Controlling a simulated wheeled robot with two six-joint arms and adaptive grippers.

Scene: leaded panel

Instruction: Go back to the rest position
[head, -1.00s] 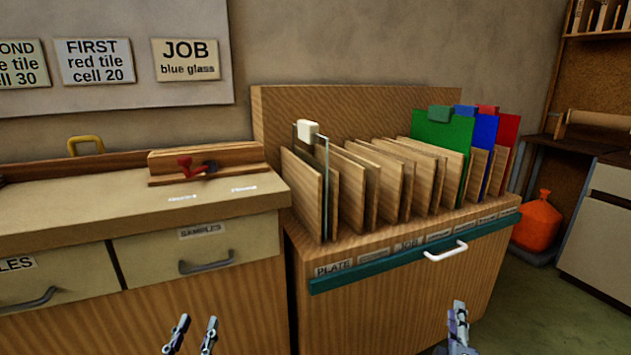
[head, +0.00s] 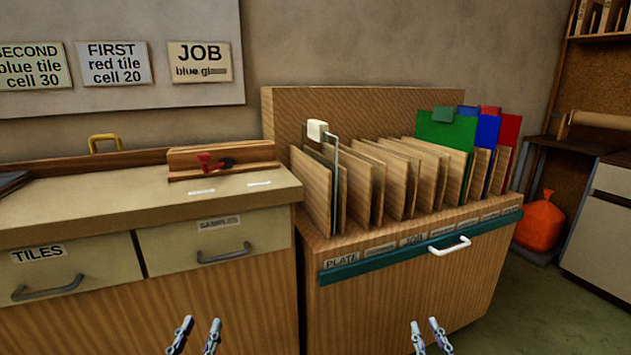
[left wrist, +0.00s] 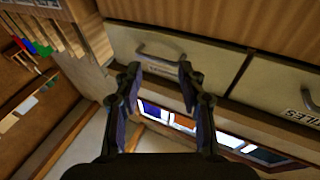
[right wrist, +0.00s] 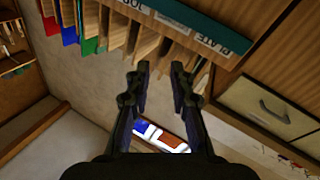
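My left gripper (head: 194,337) is low in the head view, in front of the drawer cabinet. Its two fingers stand apart with nothing between them, and it also shows open in the left wrist view (left wrist: 159,72). My right gripper (head: 431,336) is low in the head view, in front of the wooden rack. Its fingers are apart and empty, as they are in the right wrist view (right wrist: 158,72). Both grippers are clear of the furniture. The task names no other object.
The rack (head: 400,298) holds wooden dividers and green (head: 440,141), blue (head: 486,135) and red (head: 510,130) glass sheets. A teal rail with a white handle (head: 449,247) crosses its front. The drawer cabinet (head: 120,205) stands left. An orange bag (head: 540,224) sits on the floor at right.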

